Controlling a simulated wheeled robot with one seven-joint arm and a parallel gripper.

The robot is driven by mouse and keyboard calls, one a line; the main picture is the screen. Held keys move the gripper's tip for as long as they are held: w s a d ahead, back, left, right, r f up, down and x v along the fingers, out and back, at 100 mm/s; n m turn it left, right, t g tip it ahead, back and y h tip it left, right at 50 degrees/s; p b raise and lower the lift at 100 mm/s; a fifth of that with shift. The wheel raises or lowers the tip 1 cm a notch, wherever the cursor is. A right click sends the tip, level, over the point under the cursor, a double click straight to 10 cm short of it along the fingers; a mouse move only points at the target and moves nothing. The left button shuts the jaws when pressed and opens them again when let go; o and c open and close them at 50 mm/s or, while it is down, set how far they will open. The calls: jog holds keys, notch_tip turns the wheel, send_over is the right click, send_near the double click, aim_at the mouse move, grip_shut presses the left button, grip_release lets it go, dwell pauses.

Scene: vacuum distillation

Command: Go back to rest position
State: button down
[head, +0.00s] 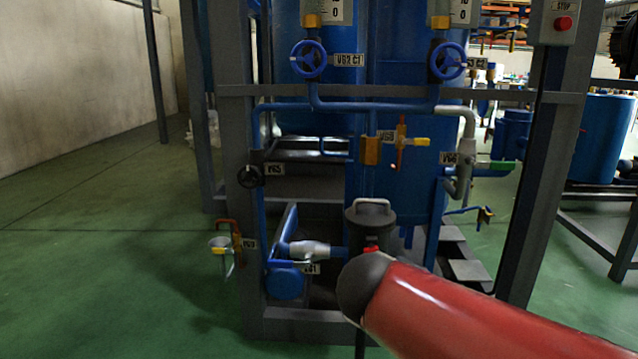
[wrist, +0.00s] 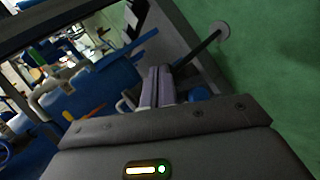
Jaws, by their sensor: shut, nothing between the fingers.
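My gripper (wrist: 157,73) shows in the wrist view as two grey-purple fingers side by side, closed together with nothing held. In the head view my red arm (head: 470,318) comes in from the lower right and ends in a dark rounded joint in front of the rig's lower part. I cannot make out the gripper's fingers in the head view. In the wrist view, blue equipment (wrist: 105,88) lies beyond and to the left of the fingers.
A grey frame (head: 400,92) holds blue vessels, pipes and labelled valves, including a blue handwheel (head: 309,58), a black handwheel (head: 250,176) and a green-handled valve (head: 502,166). A red stop button (head: 563,23) is at upper right. Green floor (head: 100,270) is clear on the left.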

jog(key=s+d+f+m+g+y, duration=0.1)
jog(key=s+f+m+y, duration=0.2)
jog(key=s+m, duration=0.3)
jog(key=s+d+f+m+g+y, duration=0.15)
jog(key=s+f+m, duration=0.25)
jog(key=s, duration=0.5)
notch_tip(320, 180, up, 14)
jog(key=a+p, duration=0.1)
jog(key=p, duration=1.2)
jog(key=shift+w+f+y+p, duration=0.15)
jog(key=shift+w+y+p, duration=0.1)
jog(key=shift+y+p, duration=0.1)
